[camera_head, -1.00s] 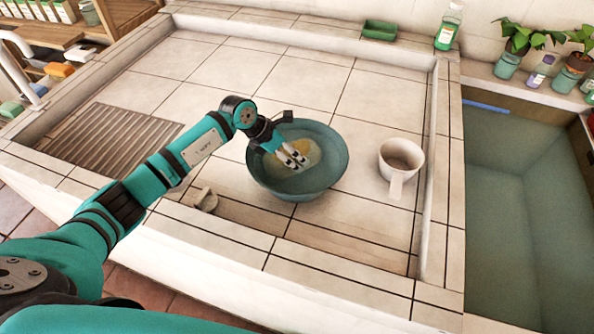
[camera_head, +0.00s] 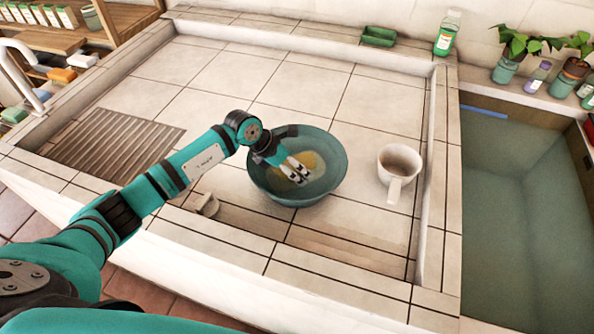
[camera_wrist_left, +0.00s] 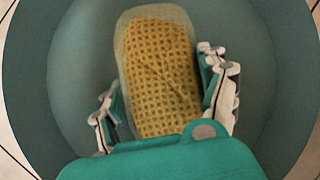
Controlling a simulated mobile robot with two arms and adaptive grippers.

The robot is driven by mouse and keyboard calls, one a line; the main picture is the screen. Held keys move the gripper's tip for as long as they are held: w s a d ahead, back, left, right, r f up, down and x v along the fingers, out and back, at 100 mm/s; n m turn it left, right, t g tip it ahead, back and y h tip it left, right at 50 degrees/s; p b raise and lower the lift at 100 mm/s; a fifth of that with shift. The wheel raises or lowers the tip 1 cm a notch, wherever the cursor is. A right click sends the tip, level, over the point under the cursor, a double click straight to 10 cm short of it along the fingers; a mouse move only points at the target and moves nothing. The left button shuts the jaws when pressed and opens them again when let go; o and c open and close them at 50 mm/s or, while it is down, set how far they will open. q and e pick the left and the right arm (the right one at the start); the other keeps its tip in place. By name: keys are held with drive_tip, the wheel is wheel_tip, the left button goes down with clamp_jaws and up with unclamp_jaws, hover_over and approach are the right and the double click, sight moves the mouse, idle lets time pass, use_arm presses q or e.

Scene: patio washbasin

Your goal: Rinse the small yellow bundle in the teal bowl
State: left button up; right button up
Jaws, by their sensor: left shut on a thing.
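The teal bowl (camera_head: 332,178) stands on the tiled basin floor in the middle of the head view. The small yellow bundle (camera_head: 313,161) is inside the bowl. In the left wrist view, the bundle (camera_wrist_left: 158,65) shows a waffle-like yellow weave with a paler edge, and the bowl (camera_wrist_left: 70,75) surrounds it. My left gripper (camera_head: 299,174) reaches down into the bowl from the left. Its fingers (camera_wrist_left: 167,100) lie on both sides of the bundle, and it is shut on the bundle. The underside of the bundle is hidden. My right gripper is not in view.
A white mug (camera_head: 399,163) stands right of the bowl. A small pale object (camera_head: 207,203) lies by the front ledge. A water-filled trough (camera_head: 530,200) is at the right. A green dish (camera_head: 379,36) and a green bottle (camera_head: 447,34) stand at the back. The tiles behind the bowl are clear.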

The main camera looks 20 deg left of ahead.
use_arm(q)
drive_tip(key=shift+r+p, duration=2.75)
drive_tip(key=shift+r, duration=1.3)
drive_tip(key=shift+r+p, duration=1.45)
drive_tip(key=shift+r, duration=0.9)
